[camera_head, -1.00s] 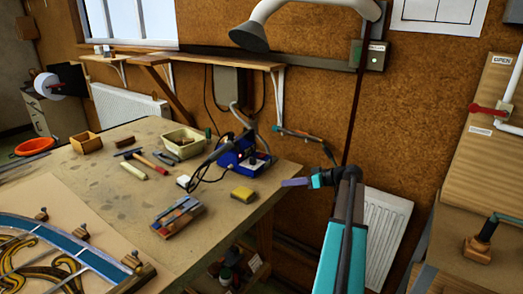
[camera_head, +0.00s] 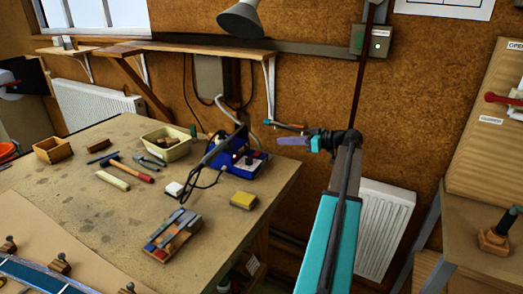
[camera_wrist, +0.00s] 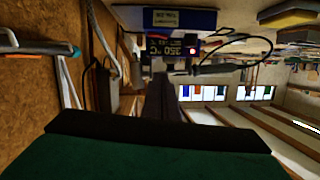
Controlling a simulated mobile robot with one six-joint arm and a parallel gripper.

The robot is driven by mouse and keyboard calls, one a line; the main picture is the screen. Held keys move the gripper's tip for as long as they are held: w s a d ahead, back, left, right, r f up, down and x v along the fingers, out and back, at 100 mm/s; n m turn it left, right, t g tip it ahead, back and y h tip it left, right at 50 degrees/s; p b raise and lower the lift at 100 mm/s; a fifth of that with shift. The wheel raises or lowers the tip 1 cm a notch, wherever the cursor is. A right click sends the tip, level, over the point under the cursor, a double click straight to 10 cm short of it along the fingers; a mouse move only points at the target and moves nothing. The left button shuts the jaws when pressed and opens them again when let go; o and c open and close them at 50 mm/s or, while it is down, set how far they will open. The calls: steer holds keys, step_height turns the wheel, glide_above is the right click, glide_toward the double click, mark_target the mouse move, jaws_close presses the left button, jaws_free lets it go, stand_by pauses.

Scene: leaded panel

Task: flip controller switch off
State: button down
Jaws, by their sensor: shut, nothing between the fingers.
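The controller (camera_head: 240,162) is a blue box near the back right corner of the workbench, with dark cables around it. In the wrist view it (camera_wrist: 180,22) appears turned, with a lit display reading about 350 °C and a small red glowing spot (camera_wrist: 192,51). I cannot tell whether that spot is the switch or a lamp. My gripper (camera_head: 293,141) is to the right of the controller in the head view, shut and empty, pointing left. In the wrist view its dark fingers (camera_wrist: 168,95) point toward the controller, apparently with a gap before it.
The workbench (camera_head: 105,200) holds a yellow sponge (camera_head: 243,200), a white block, a hammer, a cream tray (camera_head: 167,145) and a wooden box. A bracketed shelf (camera_head: 200,47) runs along the cork wall behind. A white radiator (camera_head: 382,230) stands right of my arm.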

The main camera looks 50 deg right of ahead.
stand_by(0.3)
steer(key=p, duration=0.3)
glide_above(263, 158)
steer(key=shift+w+d+f, duration=0.1)
steer(key=shift+d+f, duration=0.1)
steer(key=shift+f, duration=0.35)
steer(key=shift+w+d+f, duration=0.1)
steer(key=shift+d+f, duration=0.05)
steer(key=shift+f, duration=0.4)
steer(key=shift+a+f+p, duration=0.15)
steer(key=shift+f+p, duration=0.15)
steer(key=shift+f, duration=0.55)
steer(key=shift+s+a+f+p, duration=0.1)
steer(key=shift+f+p, duration=0.25)
steer(key=shift+f, duration=0.9)
steer(key=shift+f+b, duration=0.35)
steer(key=shift+b, duration=0.85)
steer(key=shift+r, duration=0.2)
steer(key=shift+a+r, duration=0.2)
steer(key=shift+r, duration=0.55)
steer(key=a+r+b+v, duration=0.1)
steer(key=r+b+v, duration=0.1)
steer(key=v, duration=0.8)
steer(key=shift+s+r+b, duration=0.2)
steer(key=shift+b, duration=0.4)
